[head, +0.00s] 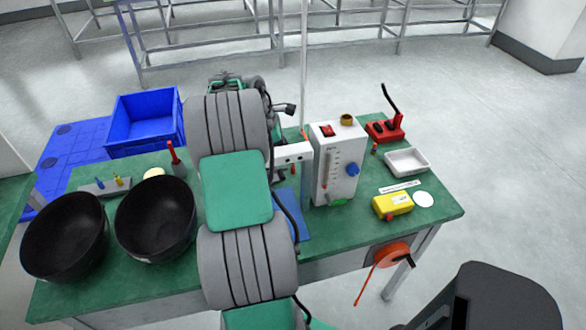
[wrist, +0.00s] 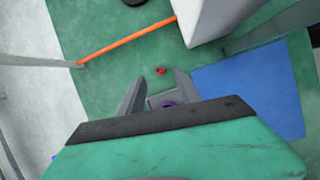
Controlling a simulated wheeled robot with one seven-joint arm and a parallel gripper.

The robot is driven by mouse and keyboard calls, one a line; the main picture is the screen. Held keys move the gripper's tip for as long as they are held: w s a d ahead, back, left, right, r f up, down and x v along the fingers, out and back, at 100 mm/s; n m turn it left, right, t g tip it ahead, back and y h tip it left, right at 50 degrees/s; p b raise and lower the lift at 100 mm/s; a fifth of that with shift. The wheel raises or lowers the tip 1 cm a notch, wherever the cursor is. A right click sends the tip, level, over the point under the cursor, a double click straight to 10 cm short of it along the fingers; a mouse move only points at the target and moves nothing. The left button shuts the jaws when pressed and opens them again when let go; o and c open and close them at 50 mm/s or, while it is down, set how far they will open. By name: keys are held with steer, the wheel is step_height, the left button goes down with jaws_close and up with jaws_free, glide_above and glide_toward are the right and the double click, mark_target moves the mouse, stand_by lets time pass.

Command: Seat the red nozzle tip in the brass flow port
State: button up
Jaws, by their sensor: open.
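The red nozzle tip (wrist: 161,71) shows as a small red piece on the green bench top in the wrist view, just beyond my fingertips and between their lines. My gripper (wrist: 158,84) is open, with its two grey fingers apart and nothing held between them. The height of the fingers above the tip is hard to judge. The brass flow port (head: 347,120) is a brass ring on top of the white flow meter box (head: 325,180), right of my arm.
A blue mat (wrist: 250,95) lies right of my gripper. An orange strip (wrist: 125,42) crosses the bench beyond it. Two black bowls (head: 65,235) stand at the left; a yellow device (head: 392,205) and white tray (head: 407,161) are at the right.

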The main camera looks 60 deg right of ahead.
mark_target(293, 166)
steer(key=f+n, duration=0.1)
steer(key=f, duration=0.1)
steer(key=s+d+f, duration=0.1)
steer(key=f, duration=0.2)
steer(key=d+f+n, duration=0.1)
steer(key=f, duration=0.1)
steer(key=shift+s+d+f+n, duration=0.1)
steer(key=shift+s+f+n, duration=0.1)
steer(key=shift+s+n, duration=0.1)
steer(key=shift+w, duration=0.1)
jaws_close()
